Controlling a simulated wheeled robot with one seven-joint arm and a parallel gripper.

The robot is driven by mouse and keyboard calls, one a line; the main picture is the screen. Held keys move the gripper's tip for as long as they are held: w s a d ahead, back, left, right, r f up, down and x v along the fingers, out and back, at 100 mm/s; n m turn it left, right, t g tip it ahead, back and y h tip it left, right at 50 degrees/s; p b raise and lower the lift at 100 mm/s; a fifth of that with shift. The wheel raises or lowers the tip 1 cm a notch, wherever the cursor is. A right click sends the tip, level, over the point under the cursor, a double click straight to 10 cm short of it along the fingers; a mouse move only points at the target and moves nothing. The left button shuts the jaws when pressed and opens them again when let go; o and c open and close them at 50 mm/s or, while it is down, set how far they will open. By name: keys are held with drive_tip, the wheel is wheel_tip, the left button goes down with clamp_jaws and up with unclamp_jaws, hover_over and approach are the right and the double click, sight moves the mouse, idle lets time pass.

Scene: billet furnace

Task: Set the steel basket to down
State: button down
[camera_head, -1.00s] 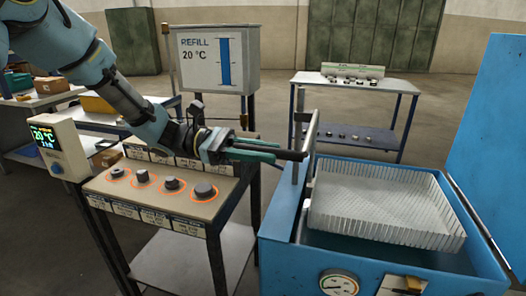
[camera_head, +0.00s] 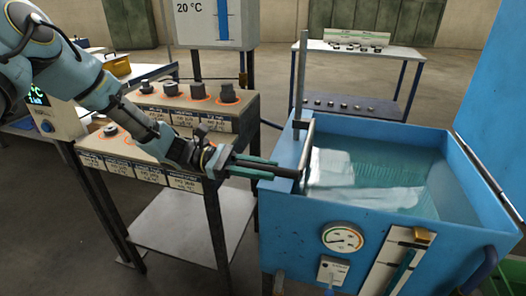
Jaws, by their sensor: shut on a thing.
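The steel basket (camera_head: 395,168) is sunk in the pale teal liquid inside the blue tank (camera_head: 345,234). Its ribs show only faintly through the surface, and bright white patches lie over the left part. A grey handle bar (camera_head: 310,135) rises at the tank's left wall, beside a taller upright post (camera_head: 301,75). My gripper (camera_head: 298,172) reaches in from the left at the tank's left rim and is shut on the handle bar. The exact contact at the fingertips is small and partly hidden.
The tank's lid (camera_head: 495,95) stands open at the right. A gauge (camera_head: 342,238) is on its front. A bench (camera_head: 165,140) with several dark parts in orange rings stands under my arm. A shelf table (camera_head: 365,55) stands behind.

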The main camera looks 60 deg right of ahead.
wheel_tip(320, 180, down, 5)
drive_tip(key=shift+a+b, duration=0.1)
drive_tip(key=shift+b, duration=0.6)
drive_tip(key=c, duration=1)
unclamp_jaws()
drive_tip(key=shift+f, duration=0.1)
drive_tip(key=o, duration=0.3)
drive_tip(key=shift+r, duration=0.2)
drive_tip(key=b+v, duration=0.2)
drive_tip(key=v, duration=0.8)
drive_tip(key=shift+w+a, duration=0.1)
drive_tip(key=shift+w, duration=0.3)
